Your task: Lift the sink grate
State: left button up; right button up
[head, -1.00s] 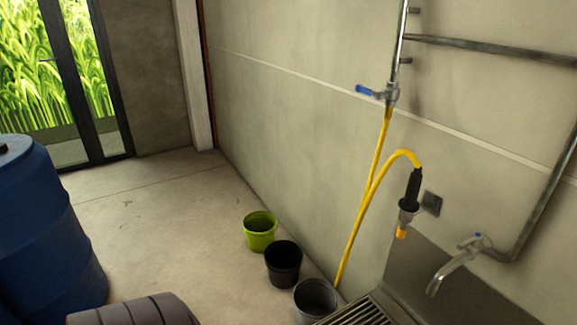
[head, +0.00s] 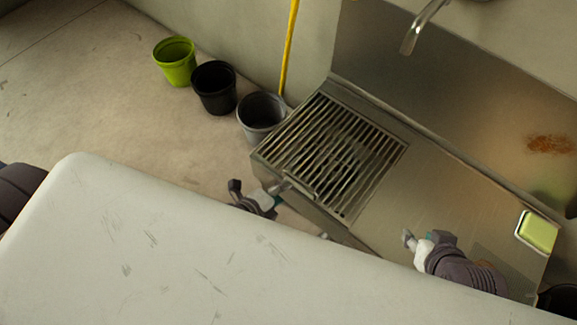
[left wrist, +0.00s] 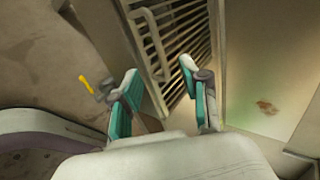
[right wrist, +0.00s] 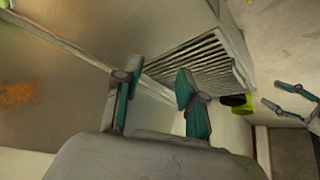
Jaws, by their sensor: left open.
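The sink grate (head: 335,150), a panel of dark metal bars, lies flat in the left part of the steel sink unit. A small bar-like handle shows at its front edge in the left wrist view (left wrist: 150,42). My left gripper (head: 276,190) is open and empty at the grate's front left edge; its fingers (left wrist: 158,82) point at the grate and seem apart from it. My right gripper (head: 410,240) is open and empty over the plain steel top, right of the grate. The right wrist view shows the grate (right wrist: 205,62) beyond its fingers (right wrist: 160,75).
A grey bucket (head: 262,118), a black bucket (head: 214,88) and a green bucket (head: 175,62) stand left of the sink. A tap (head: 420,28) hangs above it. A green sponge (head: 538,232) sits at the right end. The steel top (head: 400,205) is mostly clear.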

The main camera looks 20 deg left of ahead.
aim_at(299, 180)
jog(key=w+a+r+t+y+b, duration=0.2)
jog(key=w+a+r+t+b, duration=0.15)
jog(key=w+r+t, duration=0.45)
pick_arm(q)
jog(key=b+x, duration=0.2)
jog(key=x, duration=0.6)
jog(key=shift+w+f, duration=0.2)
jog(key=shift+f, duration=0.1)
jog(key=shift+b+x, duration=0.3)
jog(key=shift+x, duration=0.75)
pick_arm(e)
notch_tip(299, 180, up, 14)
jog(key=a+t+y, duration=0.2)
jog(key=t+y, duration=0.1)
jog(key=t, duration=0.5)
jog(key=shift+w+f+n, duration=0.15)
jog(key=shift+w+n, duration=0.25)
jog(key=shift+w, duration=0.05)
jog(key=shift+a, duration=0.1)
pick_arm(q)
grip_shut()
